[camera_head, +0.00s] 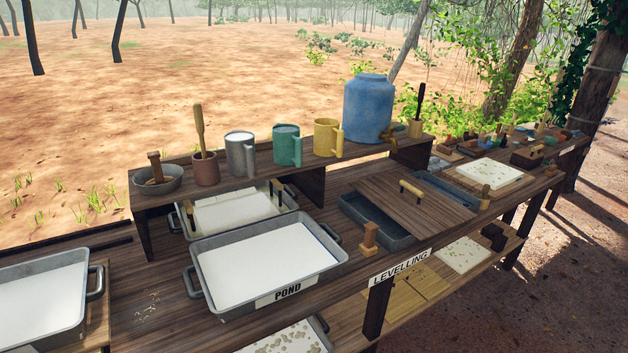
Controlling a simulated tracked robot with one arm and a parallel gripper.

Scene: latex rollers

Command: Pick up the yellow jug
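The yellow jug (327,138) stands upright on the raised wooden shelf (308,171) at the back of the bench. Its handle is on its right side. It is the rightmost of three jugs, with the green jug (287,146) to its left and the grey jug (241,154) further left. A large blue barrel (368,108) with a tap stands just to its right. My gripper does not show in this view, so its place relative to the jug cannot be seen.
A brown pot with a wooden pestle (206,168) and a grey bowl (158,181) stand left on the shelf. Below are the POND tray (334,252) of white liquid and a wooden lid (430,214) over a grey trough. Bare ground lies behind the bench.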

